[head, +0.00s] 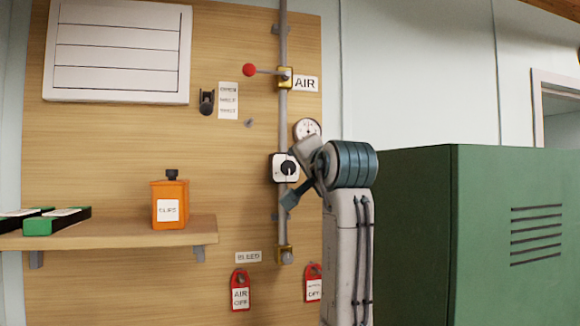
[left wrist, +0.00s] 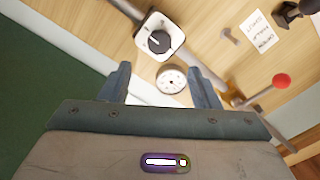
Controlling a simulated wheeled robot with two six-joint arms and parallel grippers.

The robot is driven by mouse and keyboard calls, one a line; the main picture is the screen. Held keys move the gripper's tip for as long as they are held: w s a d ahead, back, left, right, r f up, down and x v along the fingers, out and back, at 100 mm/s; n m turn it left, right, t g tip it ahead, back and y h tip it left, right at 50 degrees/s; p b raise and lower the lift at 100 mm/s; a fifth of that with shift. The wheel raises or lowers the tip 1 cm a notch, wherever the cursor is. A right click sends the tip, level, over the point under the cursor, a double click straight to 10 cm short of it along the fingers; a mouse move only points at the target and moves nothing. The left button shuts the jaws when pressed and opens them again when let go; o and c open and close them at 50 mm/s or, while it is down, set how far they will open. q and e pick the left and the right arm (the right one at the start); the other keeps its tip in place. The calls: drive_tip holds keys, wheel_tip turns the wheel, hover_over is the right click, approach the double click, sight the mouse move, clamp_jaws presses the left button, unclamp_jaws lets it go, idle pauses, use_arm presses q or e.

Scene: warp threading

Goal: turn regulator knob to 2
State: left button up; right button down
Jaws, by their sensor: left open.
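The regulator knob (head: 288,168) is a round black knob on a white plate with a dark frame, mounted on the vertical pipe. Its pale pointer line points roughly down in the head view. The knob (left wrist: 159,42) also shows in the left wrist view, just beyond the fingertips. Its scale marks are too small to read. My left gripper (head: 291,176) is close in front of the regulator, at its right side. In the left wrist view my left gripper (left wrist: 158,62) is open and empty, with its fingers apart. My right gripper is not in view.
A round gauge (head: 306,129) sits just above the regulator. A red-ended lever (head: 250,70) is by the AIR sign (head: 306,83). Red tags (head: 240,290) hang below. A green cabinet (head: 405,220) stands right. A shelf (head: 120,238) holds an orange container (head: 169,203).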

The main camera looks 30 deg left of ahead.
sight(290, 168)
use_arm(q)
drive_tip(key=p+x, duration=0.4)
drive_tip(key=x, duration=0.5)
drive_tip(key=shift+a+p, duration=0.1)
drive_tip(key=shift+p, duration=0.25)
drive_tip(key=shift+w+a, duration=0.1)
drive_tip(key=shift+w, duration=0.05)
drive_tip(key=shift+w+f, duration=0.1)
drive_tip(key=shift+a, duration=0.1)
drive_tip(key=c, duration=1)
